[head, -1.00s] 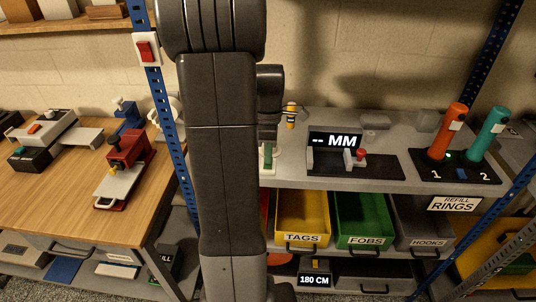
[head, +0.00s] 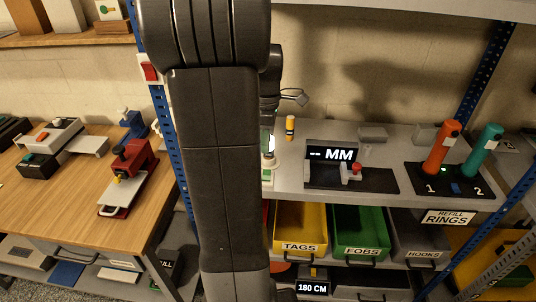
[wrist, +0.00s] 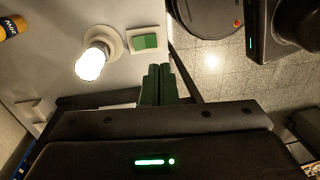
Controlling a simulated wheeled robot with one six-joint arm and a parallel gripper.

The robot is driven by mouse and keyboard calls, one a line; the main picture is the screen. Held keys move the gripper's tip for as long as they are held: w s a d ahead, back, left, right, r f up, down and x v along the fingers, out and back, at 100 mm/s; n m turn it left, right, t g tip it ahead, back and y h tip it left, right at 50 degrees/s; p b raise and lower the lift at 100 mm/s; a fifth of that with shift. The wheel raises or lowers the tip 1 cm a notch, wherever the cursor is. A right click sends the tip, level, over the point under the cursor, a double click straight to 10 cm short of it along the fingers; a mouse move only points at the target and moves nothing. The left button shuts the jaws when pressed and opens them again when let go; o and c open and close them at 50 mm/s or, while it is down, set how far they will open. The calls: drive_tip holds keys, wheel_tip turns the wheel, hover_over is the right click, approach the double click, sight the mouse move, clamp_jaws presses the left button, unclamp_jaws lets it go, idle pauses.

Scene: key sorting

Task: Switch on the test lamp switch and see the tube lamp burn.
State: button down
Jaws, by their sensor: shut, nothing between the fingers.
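In the wrist view a green rocker switch (wrist: 146,42) sits in a white plate on the grey shelf top. Left of it a lamp (wrist: 91,62) stands on a round white base; its bulb is bright white and looks lit. It looks like a rounded bulb; I cannot tell that it is the tube lamp. My gripper (wrist: 158,72) is shut and empty, its green fingertips just below the switch plate in the picture. I cannot tell the height between them.
A red switch (head: 150,71) is on the blue post, left of my arm. A yellow cylinder (head: 290,125) stands near the lamp. The MM gauge (head: 342,170) and the orange tube (head: 441,148) are further right. Bins hang below the shelf. A red press (head: 130,165) stands on the wooden bench.

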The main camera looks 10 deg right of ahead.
drive_tip(key=shift+s+r, duration=0.15)
drive_tip(key=shift+r, duration=0.95)
drive_tip(key=shift+s+r, duration=0.1)
drive_tip(key=shift+r, duration=1)
drive_tip(key=shift+f, duration=0.15)
